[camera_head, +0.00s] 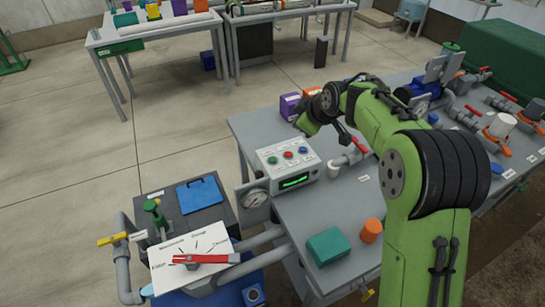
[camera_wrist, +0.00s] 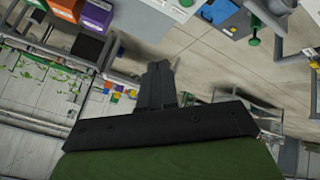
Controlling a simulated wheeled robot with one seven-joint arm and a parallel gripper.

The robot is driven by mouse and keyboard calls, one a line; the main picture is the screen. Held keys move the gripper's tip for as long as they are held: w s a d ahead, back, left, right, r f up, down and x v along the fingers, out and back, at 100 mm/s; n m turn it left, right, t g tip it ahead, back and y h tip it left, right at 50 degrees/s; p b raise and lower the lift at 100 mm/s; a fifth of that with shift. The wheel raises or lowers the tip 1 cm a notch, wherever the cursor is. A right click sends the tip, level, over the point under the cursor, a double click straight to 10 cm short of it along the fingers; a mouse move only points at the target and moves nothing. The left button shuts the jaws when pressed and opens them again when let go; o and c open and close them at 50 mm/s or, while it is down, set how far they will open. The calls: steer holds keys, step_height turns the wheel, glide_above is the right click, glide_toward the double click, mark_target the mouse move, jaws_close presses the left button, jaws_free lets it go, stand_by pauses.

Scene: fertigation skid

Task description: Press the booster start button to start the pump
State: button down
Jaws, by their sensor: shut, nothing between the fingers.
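A grey control box (camera_head: 287,168) stands on the bench in the head view. Its top carries a green button (camera_head: 272,160), a red button (camera_head: 288,155) and a second green button (camera_head: 303,150), with small labels too small to read. A green display glows on its front. My gripper shows in the wrist view (camera_wrist: 157,70), with its dark fingers together and nothing between them. In the head view, my arm's end is above and behind the box, apart from the buttons; the fingertips are hard to make out there. The buttons cannot be made out in the wrist view.
A gauge (camera_head: 255,198) stands left of the box, and a red-handled valve (camera_head: 360,148) stands to its right. A teal block (camera_head: 328,245) and an orange cylinder (camera_head: 371,230) stand in front. A red lever (camera_head: 200,258) lies across a dial plate.

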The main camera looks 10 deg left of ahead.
steer(key=w+a+f+n+y, duration=0.2)
steer(key=w+a+f, duration=0.3)
steer(key=a+f, duration=0.3)
steer(key=shift+f+n+p, duration=0.3)
steer(key=shift+f+n, duration=0.2)
steer(key=shift+n, duration=0.4)
steer(key=b, duration=0.4)
glide_above(274, 161)
step_height(274, 161, down, 8)
steer(key=shift+f, duration=0.1)
steer(key=shift+w+f+b, duration=0.1)
steer(key=shift+f+b, duration=0.25)
steer(key=shift+b, duration=0.15)
stand_by(0.5)
steer(key=shift+f+b, duration=0.35)
steer(key=shift+b, duration=0.25)
